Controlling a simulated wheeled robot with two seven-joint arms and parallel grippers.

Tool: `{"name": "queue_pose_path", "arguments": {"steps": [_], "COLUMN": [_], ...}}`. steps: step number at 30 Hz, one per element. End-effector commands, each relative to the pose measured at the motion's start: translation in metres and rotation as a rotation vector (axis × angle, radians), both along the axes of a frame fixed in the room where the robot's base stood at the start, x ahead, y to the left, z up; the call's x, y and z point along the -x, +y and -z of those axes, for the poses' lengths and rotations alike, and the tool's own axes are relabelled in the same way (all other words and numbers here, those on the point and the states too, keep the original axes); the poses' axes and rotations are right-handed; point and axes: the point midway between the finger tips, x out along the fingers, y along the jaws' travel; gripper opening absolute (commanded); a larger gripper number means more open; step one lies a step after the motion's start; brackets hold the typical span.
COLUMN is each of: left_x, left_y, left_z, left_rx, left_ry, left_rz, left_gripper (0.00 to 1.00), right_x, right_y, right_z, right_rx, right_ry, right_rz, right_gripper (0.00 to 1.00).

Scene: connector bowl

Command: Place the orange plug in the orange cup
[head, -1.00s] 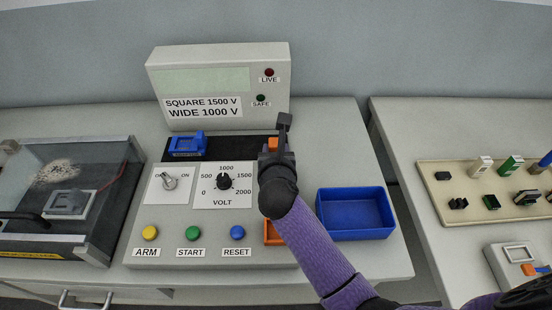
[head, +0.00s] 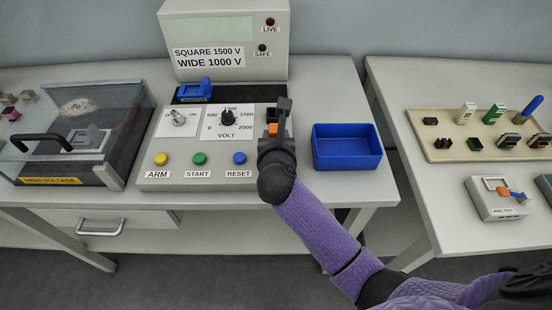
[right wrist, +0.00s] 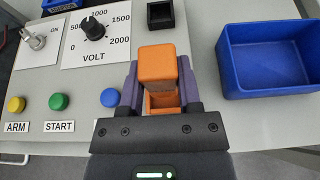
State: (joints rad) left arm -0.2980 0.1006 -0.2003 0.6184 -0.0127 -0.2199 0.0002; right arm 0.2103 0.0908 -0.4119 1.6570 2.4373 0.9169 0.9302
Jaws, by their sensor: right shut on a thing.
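The orange plug (head: 272,129) is held in my right gripper (head: 279,116), whose arm comes in from the lower right. In the right wrist view the plug (right wrist: 158,66) is a block between the two fingers (right wrist: 160,84). In the head view my gripper and arm hide the cup. My left gripper is not in view.
A blue bin (head: 347,160) stands just right of the gripper. A black cup (right wrist: 160,14) lies beyond the plug. The control panel (head: 178,141) with knobs and buttons is to the left. The connector tray (head: 450,147) is on the right table.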

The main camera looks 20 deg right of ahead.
Motion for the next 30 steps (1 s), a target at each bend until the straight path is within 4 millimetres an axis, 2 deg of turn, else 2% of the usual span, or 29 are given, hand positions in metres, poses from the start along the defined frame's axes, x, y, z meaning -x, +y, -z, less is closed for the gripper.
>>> {"name": "queue_pose_path", "arguments": {"steps": [1,4,16,17,21,22,30], "left_x": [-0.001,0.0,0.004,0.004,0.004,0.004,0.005], "left_y": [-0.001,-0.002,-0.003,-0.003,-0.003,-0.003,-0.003], "left_z": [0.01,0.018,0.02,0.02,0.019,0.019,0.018], "left_rx": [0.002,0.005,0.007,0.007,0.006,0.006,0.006], "left_ry": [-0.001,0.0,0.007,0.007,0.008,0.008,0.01], "left_rz": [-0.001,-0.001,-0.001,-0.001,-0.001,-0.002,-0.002], "left_gripper": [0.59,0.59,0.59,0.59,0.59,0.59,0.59], "right_x": [0.0,0.0,0.0,0.0,0.0,0.0,0.0], "right_y": [0.0,0.0,0.0,0.0,0.0,0.0,0.0], "right_z": [0.017,0.035,0.041,0.041,0.04,0.04,0.038], "right_rx": [0.003,0.002,0.0,0.0,0.0,0.0,0.0], "right_ry": [0.003,0.003,0.0,0.0,0.0,0.0,-0.001], "right_rz": [-0.002,-0.001,-0.001,-0.001,-0.001,-0.001,-0.001], "right_gripper": [0.0,0.0,0.0,0.45,0.75,0.79,0.79]}}
